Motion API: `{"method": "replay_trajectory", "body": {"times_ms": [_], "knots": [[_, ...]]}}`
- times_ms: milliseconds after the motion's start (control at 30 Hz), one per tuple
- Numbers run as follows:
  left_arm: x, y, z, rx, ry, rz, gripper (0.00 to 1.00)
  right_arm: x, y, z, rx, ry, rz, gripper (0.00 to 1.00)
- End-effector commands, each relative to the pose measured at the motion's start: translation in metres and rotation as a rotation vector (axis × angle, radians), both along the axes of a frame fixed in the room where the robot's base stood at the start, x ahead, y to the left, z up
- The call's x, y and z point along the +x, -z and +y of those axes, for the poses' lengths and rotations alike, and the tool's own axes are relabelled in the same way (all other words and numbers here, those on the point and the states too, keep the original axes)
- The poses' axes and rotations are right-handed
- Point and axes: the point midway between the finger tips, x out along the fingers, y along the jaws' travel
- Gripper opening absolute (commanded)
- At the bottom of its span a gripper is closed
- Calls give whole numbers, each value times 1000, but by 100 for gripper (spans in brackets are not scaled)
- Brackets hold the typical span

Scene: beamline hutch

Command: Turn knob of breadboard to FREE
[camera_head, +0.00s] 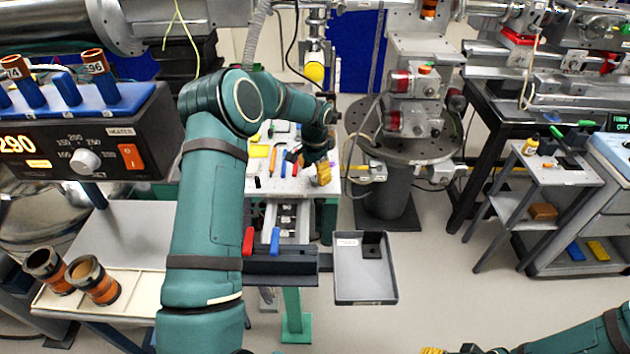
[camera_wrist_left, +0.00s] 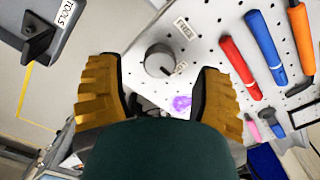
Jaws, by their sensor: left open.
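The white perforated breadboard (camera_head: 290,186) lies beyond the middle of the head view, partly covered by my left arm. In the left wrist view, its grey round knob (camera_wrist_left: 159,61) stands on the board (camera_wrist_left: 205,48) beside a FREE label (camera_wrist_left: 186,28). A second small label (camera_wrist_left: 181,67) touches the knob's lower right in the picture; its text is unreadable. My left gripper (camera_head: 322,174) is open, with its yellow fingers (camera_wrist_left: 158,75) on either side of the knob in the picture and no visible contact. My right gripper (camera_head: 440,351) shows only partly at the bottom edge.
Red (camera_wrist_left: 240,66) and blue (camera_wrist_left: 266,45) handled tools and an orange-handled tool (camera_wrist_left: 300,38) lie right of the knob. A heater box (camera_head: 60,140) stands left. Open floor lies right of the tray.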

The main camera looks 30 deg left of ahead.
Motion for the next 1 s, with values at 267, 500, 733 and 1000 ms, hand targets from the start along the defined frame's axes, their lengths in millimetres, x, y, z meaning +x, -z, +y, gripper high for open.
{"method": "replay_trajectory", "body": {"times_ms": [267, 500, 733, 1000], "knots": [[0, 28, 0, 1, 1, -1, 67, -1, 4, 0, 1, -2, 3, 47], [0, 30, 0, 1, 1, -1, 67, -2, 4, 0, 1, -4, 4, 47], [0, 30, 0, 1, 1, -1, 23, -2, 4, 0, 1, -3, 4, 47], [0, 30, 0, 1, 0, 0, 0, -2, 4, 0, 0, -2, 3, 47]]}}
